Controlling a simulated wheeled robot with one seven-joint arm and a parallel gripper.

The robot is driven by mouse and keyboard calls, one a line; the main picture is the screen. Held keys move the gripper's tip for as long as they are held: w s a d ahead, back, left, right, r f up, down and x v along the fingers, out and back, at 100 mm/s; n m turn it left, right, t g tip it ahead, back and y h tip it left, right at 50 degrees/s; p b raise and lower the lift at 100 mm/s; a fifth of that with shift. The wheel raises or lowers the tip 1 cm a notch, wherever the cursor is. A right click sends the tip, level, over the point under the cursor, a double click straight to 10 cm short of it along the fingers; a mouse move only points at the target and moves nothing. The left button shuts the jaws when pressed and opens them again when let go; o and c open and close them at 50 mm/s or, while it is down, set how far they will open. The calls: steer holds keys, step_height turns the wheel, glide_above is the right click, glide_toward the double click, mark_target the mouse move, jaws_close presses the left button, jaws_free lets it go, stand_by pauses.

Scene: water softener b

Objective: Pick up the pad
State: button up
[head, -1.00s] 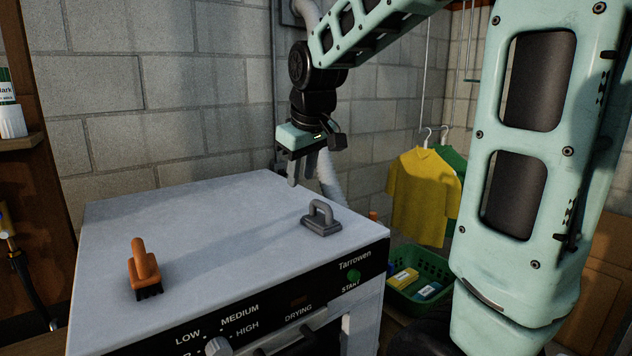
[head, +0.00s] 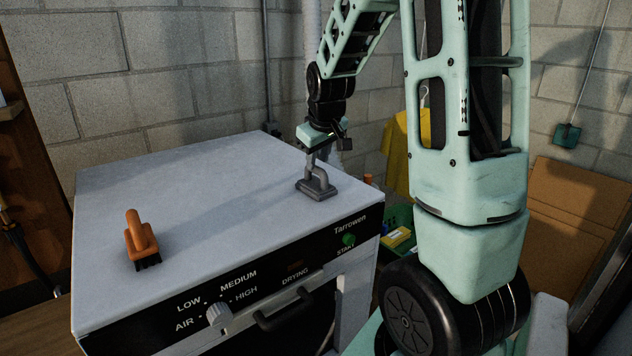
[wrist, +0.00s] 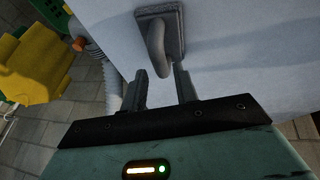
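The pad is a grey block with a looped handle. In the head view the pad (head: 318,190) lies on the white top of the dryer (head: 200,190), near its right front corner. My gripper (head: 314,163) points down right at the pad's handle. In the wrist view the pad (wrist: 178,38) is at top centre, its handle curving toward my gripper (wrist: 160,76).
An orange-handled brush (head: 140,240) stands at the dryer top's left front. A yellow shirt (head: 396,155) hangs right of the dryer, above a green basket (head: 402,222). A block wall (head: 170,75) is behind. The middle of the dryer top is clear.

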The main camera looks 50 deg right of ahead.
mark_target(316, 166)
steer(key=shift+p+x, duration=1.4)
steer(key=shift+x, duration=1.3)
steer(key=shift+w, duration=0.1)
steer(key=shift+r, duration=0.1)
jaws_close()
